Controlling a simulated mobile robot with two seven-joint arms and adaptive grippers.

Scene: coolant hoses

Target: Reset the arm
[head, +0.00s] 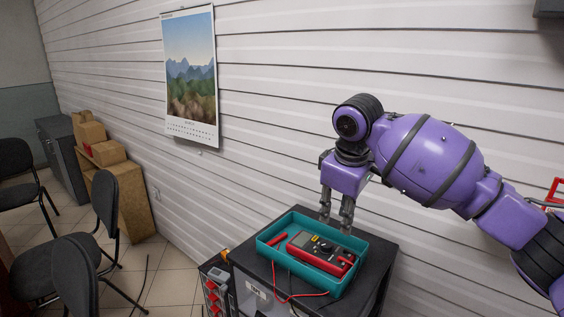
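My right arm comes in from the right, purple with black joints. My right gripper (335,227) points down over the far right part of a teal tray (268,247). Its two grey fingers look slightly apart, with nothing visible between them. A red and black multimeter (318,254) lies in the tray, just below and left of the fingertips. I cannot tell whether the fingertips touch the tray's rim. My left gripper is not in view.
The tray sits on a dark cabinet (373,268) against the white slatted wall. A red lead (297,297) hangs over its front edge. A smaller unit with red parts (215,290) stands left of it. Black chairs (105,205) and cardboard boxes (90,130) are farther left.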

